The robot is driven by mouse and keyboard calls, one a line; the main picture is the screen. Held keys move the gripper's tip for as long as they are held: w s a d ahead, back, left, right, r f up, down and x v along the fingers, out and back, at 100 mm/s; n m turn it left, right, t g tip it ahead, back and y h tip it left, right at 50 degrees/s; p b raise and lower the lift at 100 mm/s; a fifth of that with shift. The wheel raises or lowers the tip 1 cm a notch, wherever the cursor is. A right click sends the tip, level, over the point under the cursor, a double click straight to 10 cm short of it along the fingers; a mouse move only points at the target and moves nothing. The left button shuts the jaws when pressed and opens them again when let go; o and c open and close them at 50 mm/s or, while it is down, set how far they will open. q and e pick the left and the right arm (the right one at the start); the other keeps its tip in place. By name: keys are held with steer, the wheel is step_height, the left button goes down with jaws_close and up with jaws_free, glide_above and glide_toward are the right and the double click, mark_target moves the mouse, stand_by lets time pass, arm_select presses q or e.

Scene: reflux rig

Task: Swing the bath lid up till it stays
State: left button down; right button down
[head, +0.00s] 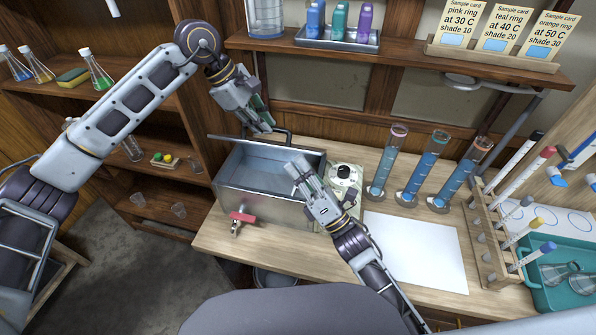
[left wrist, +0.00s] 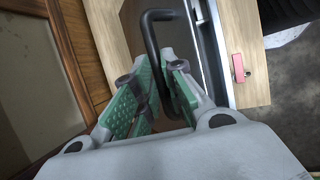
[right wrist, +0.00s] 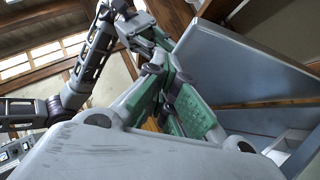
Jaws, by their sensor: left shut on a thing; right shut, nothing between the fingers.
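The metal bath (head: 262,205) stands on the bench, and its opening shows from above. Its lid is swung up at the back; in the right wrist view a large grey panel that looks like the lid (right wrist: 240,75) stands steeply tilted. The lid's black bar handle (head: 222,138) also shows in the left wrist view (left wrist: 150,35). My left gripper (head: 266,128) is shut on this handle, its green pads (left wrist: 160,90) around the bar. My right gripper (head: 294,166) is shut and empty over the right part of the bath. Whether the lid holds by itself cannot be told.
A red-handled tap (head: 242,217) sticks out from the bath's front. A dial unit (head: 345,178) stands right of the bath, close to my right gripper. Tall blue-filled cylinders (head: 428,170), white paper (head: 415,250) and a wooden rack (head: 490,235) lie further right. A shelf (head: 400,50) hangs above.

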arm_select(q)
steer(key=shift+f, duration=0.55)
steer(key=c, duration=1.8)
jaws_free()
steer(key=o, duration=0.3)
steer(key=shift+w+d, duration=0.1)
steer(key=shift+w, duration=0.25)
steer(key=shift+s+r, duration=0.1)
steer(key=shift+r, duration=0.1)
steer(key=shift+v, duration=5.9)
steer(key=shift+d, duration=0.1)
